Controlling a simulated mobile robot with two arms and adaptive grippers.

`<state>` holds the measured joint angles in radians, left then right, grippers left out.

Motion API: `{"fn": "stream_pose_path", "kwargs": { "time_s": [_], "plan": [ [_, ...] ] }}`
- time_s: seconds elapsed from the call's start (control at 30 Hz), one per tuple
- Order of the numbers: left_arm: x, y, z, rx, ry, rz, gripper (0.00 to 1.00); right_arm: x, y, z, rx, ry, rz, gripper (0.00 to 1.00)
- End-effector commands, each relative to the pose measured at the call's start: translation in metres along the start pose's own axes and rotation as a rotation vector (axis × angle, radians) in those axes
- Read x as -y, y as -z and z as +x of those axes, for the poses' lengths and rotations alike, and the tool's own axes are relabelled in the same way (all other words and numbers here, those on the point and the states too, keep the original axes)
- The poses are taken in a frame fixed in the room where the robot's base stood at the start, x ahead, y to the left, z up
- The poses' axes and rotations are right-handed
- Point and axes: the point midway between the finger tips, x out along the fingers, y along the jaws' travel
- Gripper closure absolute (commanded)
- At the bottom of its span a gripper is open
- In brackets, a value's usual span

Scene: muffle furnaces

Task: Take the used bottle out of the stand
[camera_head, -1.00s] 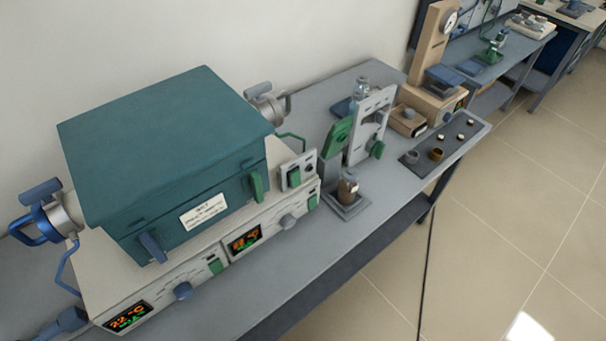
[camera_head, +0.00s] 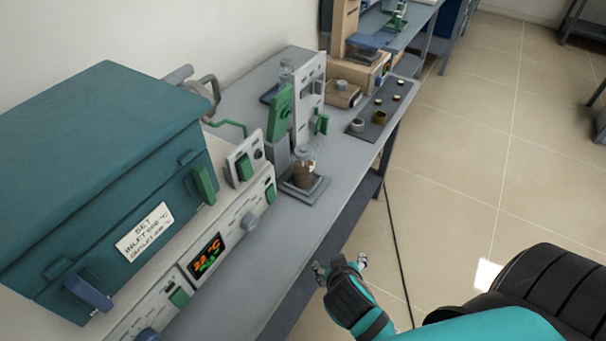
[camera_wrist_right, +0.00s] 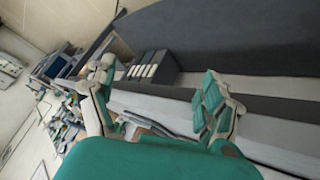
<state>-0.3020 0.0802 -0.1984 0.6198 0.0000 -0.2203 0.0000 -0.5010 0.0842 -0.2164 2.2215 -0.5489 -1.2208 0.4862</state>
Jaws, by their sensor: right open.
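The used bottle (camera_head: 304,173), glass with brown contents, stands upright in the small grey stand (camera_head: 322,187) on the bench. The green and grey holder (camera_head: 280,115) rises just behind it. My right gripper (camera_head: 340,262) is open and empty in the head view, in front of the bench edge, nearer to me than the bottle and apart from it. Its spread fingers also show in the right wrist view (camera_wrist_right: 156,92), with nothing between them; I cannot make out the bottle there. My left gripper is out of view.
The teal muffle furnace (camera_head: 110,170) fills the left of the bench. A white upright device (camera_head: 308,100) stands behind the bottle. A dark tray (camera_head: 378,125) with small cups lies farther along. The bench front (camera_head: 265,255) is clear; open floor lies to the right.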

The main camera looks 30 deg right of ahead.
Motion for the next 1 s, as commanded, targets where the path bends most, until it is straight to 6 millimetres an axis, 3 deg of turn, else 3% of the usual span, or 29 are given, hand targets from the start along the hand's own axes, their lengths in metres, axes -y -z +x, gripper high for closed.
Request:
{"fn": "stream_pose_path", "kwargs": {
  "time_s": [0.13,0.37,0.53,0.7,0.87,1.0],
  "plan": [
    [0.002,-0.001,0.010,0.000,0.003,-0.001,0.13,-0.018,0.026,-0.018,-0.099,-0.072,0.109,0.16],
    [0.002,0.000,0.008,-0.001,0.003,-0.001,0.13,-0.020,0.067,-0.022,-0.326,-0.149,0.210,0.16],
    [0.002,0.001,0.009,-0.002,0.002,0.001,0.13,-0.009,0.103,-0.034,-0.545,-0.154,0.268,0.16],
    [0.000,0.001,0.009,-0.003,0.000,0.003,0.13,0.015,0.136,-0.054,-0.759,-0.101,0.290,0.16],
    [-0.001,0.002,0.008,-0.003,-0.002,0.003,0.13,0.030,0.150,-0.065,-0.855,-0.055,0.290,0.16],
    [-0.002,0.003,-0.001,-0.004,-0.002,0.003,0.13,0.031,0.166,-0.060,-0.875,-0.045,0.288,0.16]
  ]
}}
